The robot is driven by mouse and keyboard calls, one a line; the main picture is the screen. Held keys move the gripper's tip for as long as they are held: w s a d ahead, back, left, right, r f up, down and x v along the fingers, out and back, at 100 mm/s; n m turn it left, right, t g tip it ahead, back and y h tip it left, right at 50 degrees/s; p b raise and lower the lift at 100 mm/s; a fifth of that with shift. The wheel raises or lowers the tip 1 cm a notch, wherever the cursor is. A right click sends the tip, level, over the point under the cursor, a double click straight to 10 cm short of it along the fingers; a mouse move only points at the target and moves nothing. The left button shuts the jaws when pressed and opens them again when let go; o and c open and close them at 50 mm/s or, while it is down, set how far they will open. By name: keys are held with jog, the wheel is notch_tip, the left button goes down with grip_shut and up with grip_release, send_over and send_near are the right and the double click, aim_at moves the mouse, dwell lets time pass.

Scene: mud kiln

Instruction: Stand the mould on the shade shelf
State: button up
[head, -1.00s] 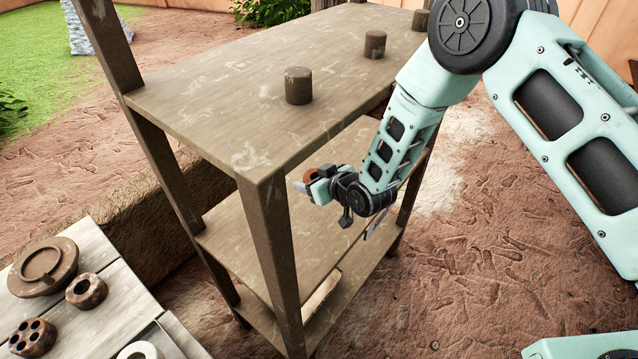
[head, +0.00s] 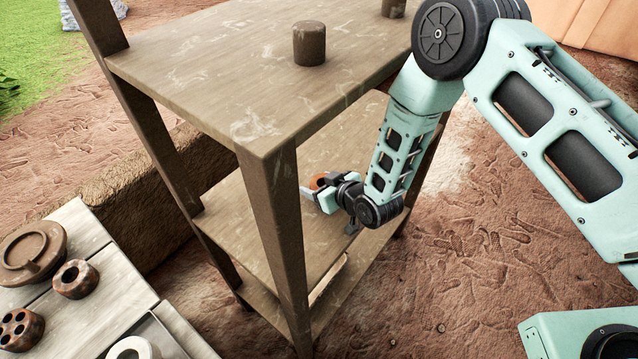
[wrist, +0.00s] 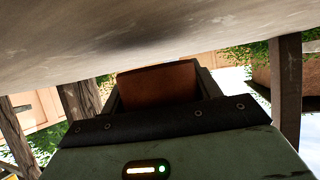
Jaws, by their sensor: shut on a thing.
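The mould is an orange-brown piece (head: 317,182) in the jaws of my gripper (head: 322,193); only a small part of it shows in the head view. In the wrist view the mould (wrist: 158,85) is a plain brown block between the two dark fingers. My gripper is shut on it. It is at the open side of the wooden rack, below the top board (head: 200,75) and over the middle board (head: 235,225). I cannot tell whether the mould touches the middle board. A board surface (wrist: 150,35) fills the top of the wrist view, close to the mould.
A dark cylinder (head: 309,43) stands on the top board, with another (head: 393,8) behind it. The rack's near post (head: 277,240) stands left of my gripper. A work table at lower left holds a round dish (head: 32,252), a ring (head: 75,279) and a holed piece (head: 18,330).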

jog(key=shift+s+f+b, duration=0.15)
jog(key=shift+f+b, duration=0.5)
jog(key=o, duration=1.2)
jog(key=shift+d+f, duration=0.1)
jog(key=shift+r+p, duration=0.65)
jog(key=b+v, duration=0.2)
jog(key=v, duration=0.9)
jog(key=shift+s+d+r, duration=0.15)
jog(key=shift+s+r, duration=0.1)
jog(key=shift+r, duration=0.15)
jog(key=s+d+r+g+h, duration=0.3)
jog(key=s+r+g, duration=0.1)
jog(key=s+r, duration=0.6)
jog(key=s+d+r+g+h, duration=0.4)
jog(key=s+r, duration=0.6)
jog(key=s, duration=0.3)
jog(key=shift+d+r+m+g+h, duration=0.2)
jog(key=shift+d+m+g+h, duration=0.15)
jog(key=shift+g, duration=0.35)
